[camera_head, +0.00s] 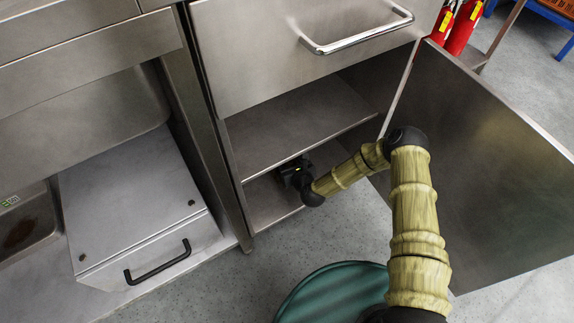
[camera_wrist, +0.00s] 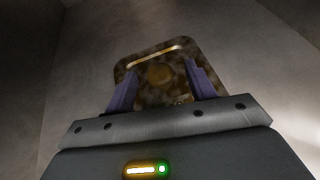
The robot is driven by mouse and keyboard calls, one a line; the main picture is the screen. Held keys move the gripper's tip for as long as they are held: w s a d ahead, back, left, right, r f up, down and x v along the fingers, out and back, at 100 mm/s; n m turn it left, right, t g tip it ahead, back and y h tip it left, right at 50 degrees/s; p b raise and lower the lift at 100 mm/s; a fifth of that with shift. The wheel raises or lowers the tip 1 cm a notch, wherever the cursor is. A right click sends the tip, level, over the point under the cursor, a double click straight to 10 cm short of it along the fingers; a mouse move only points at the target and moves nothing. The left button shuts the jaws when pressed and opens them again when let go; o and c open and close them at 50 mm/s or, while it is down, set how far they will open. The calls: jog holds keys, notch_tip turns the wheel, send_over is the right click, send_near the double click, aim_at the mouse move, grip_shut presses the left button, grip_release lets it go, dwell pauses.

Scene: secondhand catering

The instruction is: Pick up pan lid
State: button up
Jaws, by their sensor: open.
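In the wrist view a brownish, mottled, rounded-rectangular object, which looks like the pan lid (camera_wrist: 158,72), lies against a grey metal surface. In the head view my gripper (camera_head: 292,172) reaches into the lower compartment of the open cabinet, under the shelf. The lid is hidden in that view.
The cabinet shelf (camera_head: 290,122) is just above my gripper. The open cabinet door (camera_head: 485,165) stands to the right of my arm. A drawer (camera_head: 270,50) with a bar handle is above. A steel box (camera_head: 130,205) with a black handle is at left. A green round object (camera_head: 330,295) is on the floor side.

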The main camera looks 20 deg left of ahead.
jog(key=shift+w+a+f, duration=0.15)
jog(key=shift+w+a, duration=0.1)
dwell(0.3)
jog(key=c, duration=1.1)
jog(key=shift+c, duration=0.2)
